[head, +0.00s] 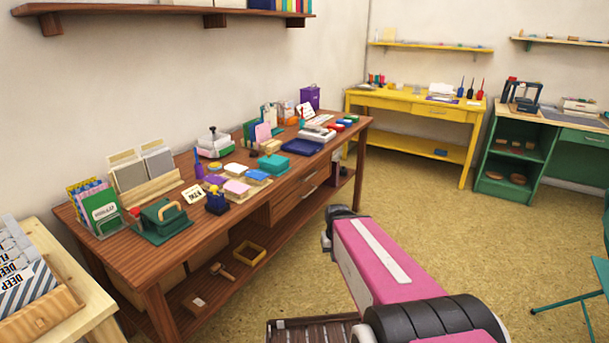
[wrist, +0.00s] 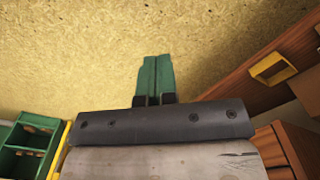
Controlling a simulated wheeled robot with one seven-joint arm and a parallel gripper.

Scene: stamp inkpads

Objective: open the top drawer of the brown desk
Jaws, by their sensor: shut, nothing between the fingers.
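The brown desk (head: 245,205) stands along the left wall in the head view. Its drawer block hangs under the top, and the upper drawer front (head: 313,181) looks flush and closed. In the wrist view a brown wooden block, probably the drawer block (wrist: 283,150), shows at the lower right. My gripper (wrist: 153,60) shows two green fingers pressed together and empty, with yellow-tan floor behind them. The fingers are apart from the desk. In the head view my pink arm reaches toward the desk front, and its fingers are hidden behind the dark wrist.
The desk top holds stamps, inkpads and card racks. A lower shelf carries a yellow tray (head: 249,253) and a mallet (head: 222,271). A light wooden table (head: 75,315) stands at the left, a yellow desk (head: 420,106) at the back. The floor (head: 440,225) right of the desk is clear.

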